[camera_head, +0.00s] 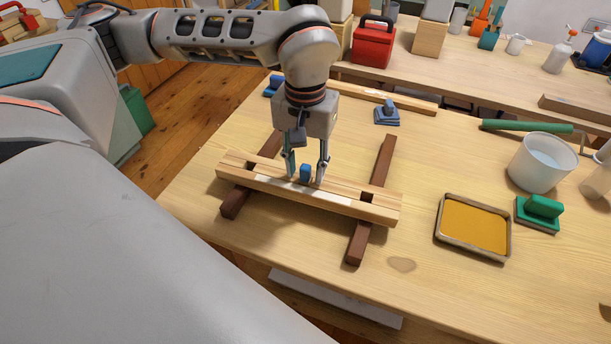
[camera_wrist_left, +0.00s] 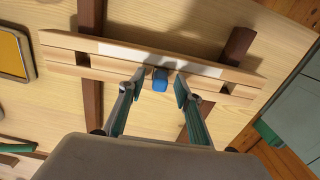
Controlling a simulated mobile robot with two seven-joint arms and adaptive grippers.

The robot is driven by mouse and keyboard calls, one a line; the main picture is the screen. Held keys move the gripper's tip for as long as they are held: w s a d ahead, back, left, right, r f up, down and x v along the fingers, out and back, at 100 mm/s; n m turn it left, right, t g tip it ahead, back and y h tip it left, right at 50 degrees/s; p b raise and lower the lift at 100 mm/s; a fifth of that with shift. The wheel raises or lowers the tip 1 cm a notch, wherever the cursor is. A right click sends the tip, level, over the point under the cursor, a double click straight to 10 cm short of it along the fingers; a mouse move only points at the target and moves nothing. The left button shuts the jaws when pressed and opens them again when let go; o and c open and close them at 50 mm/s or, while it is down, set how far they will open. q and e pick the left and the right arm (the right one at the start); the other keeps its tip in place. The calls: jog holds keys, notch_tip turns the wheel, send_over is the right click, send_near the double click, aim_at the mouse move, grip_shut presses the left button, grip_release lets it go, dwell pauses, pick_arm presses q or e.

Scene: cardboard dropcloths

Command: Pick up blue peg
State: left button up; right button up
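The blue peg (camera_head: 305,174) stands upright in a light wooden rail (camera_head: 377,211) on the workbench. The same peg (camera_wrist_left: 160,79) shows in the left wrist view, at the middle of the rail (camera_wrist_left: 215,72). My left gripper (camera_head: 306,179) points down over the rail, with one finger on each side of the peg. In the left wrist view, its fingers (camera_wrist_left: 157,84) are apart, and a gap shows between each fingertip and the peg. The gripper is open and empty. My right gripper is not in view.
The rail rests across two dark brown bars (camera_head: 362,238). Blue blocks with handles (camera_head: 387,115) lie behind it. To the right are a yellow-orange pad in a tray (camera_head: 437,235), a green-handled block (camera_head: 540,212), a white cup (camera_head: 541,165) and a green rod (camera_head: 527,126).

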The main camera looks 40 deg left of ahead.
pick_arm(q)
jog(key=c, duration=0.7)
jog(key=shift+r, duration=0.1)
